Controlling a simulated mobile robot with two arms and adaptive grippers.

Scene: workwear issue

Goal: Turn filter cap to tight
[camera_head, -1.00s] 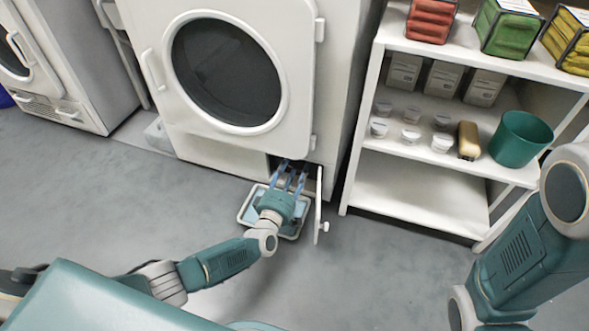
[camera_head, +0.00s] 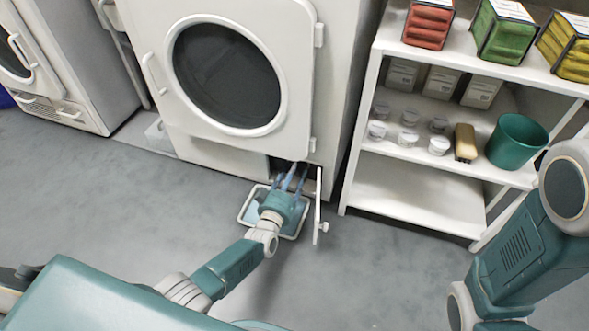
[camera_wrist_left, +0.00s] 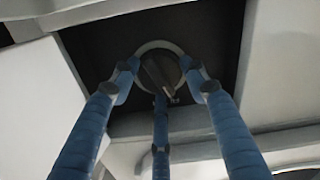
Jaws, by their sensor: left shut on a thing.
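The filter cap (camera_wrist_left: 160,72) shows in the left wrist view as a dark round knob with a raised bar, set in a pale ring in a dark recess. In the head view it is hidden in the low opening of the white machine (camera_head: 215,158). My left gripper (camera_head: 290,175) reaches into that opening. In the left wrist view its blue fingers (camera_wrist_left: 160,85) are closed around the cap, one on each side and one below. Marks beside the cap are too small to read. My right gripper is not in view; only its arm shows at the right.
A small white flap (camera_head: 318,200) stands open right of my left gripper. A shallow tray (camera_head: 246,212) lies on the floor under the gripper. A white shelf (camera_head: 410,215) with jars, a green bucket (camera_head: 516,140) and folded clothing stands at the right. The front floor is clear.

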